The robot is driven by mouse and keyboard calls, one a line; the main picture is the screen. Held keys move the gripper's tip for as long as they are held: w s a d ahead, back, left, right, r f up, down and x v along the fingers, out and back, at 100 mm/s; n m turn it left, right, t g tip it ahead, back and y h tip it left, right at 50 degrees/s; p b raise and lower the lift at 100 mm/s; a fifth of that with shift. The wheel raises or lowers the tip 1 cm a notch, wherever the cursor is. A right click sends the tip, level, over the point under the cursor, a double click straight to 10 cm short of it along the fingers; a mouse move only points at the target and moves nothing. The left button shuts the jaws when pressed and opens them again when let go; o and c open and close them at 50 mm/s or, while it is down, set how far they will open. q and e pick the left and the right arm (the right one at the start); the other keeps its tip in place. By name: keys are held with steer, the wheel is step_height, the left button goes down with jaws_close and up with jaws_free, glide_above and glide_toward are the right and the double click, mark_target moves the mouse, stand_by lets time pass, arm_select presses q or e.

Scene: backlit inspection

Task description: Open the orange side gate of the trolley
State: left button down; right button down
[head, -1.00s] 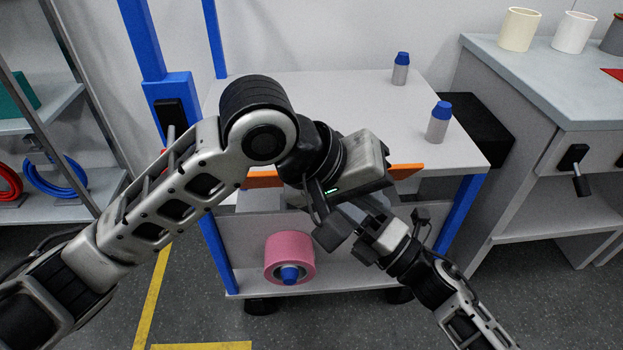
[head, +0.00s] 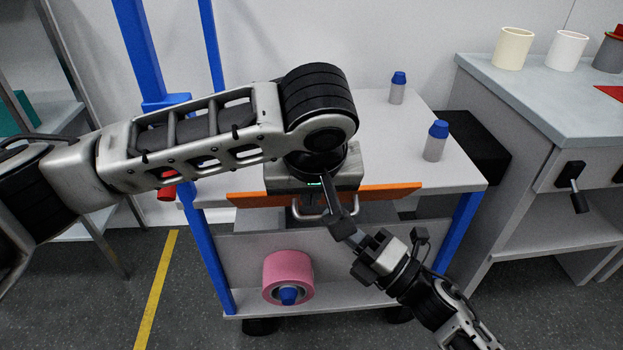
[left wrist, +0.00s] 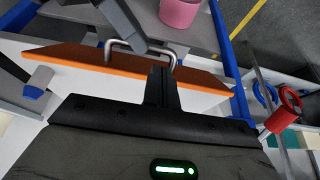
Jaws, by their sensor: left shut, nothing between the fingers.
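The orange side gate (head: 390,191) runs along the trolley's near side, just below its grey top (head: 410,150). A metal loop handle (head: 336,214) sits on it and also shows in the left wrist view (left wrist: 175,57). My left gripper (head: 307,208) points down at the gate's middle, beside the handle. Its dark fingers show shut and empty in the left wrist view (left wrist: 160,78); whether they touch the gate I cannot tell. My right gripper (head: 340,215) reaches up from the lower right, its slim end close to the handle. Its jaw state is unclear.
Two blue-capped bottles (head: 434,147) (head: 397,92) stand on the trolley top. A pink roll (head: 288,276) sits on the lower shelf. A grey bench (head: 530,85) with cups stands at right. Blue posts (head: 143,50) rise at the trolley's left.

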mark_target(309, 219)
arm_select(q)
steer(key=shift+x, duration=1.65)
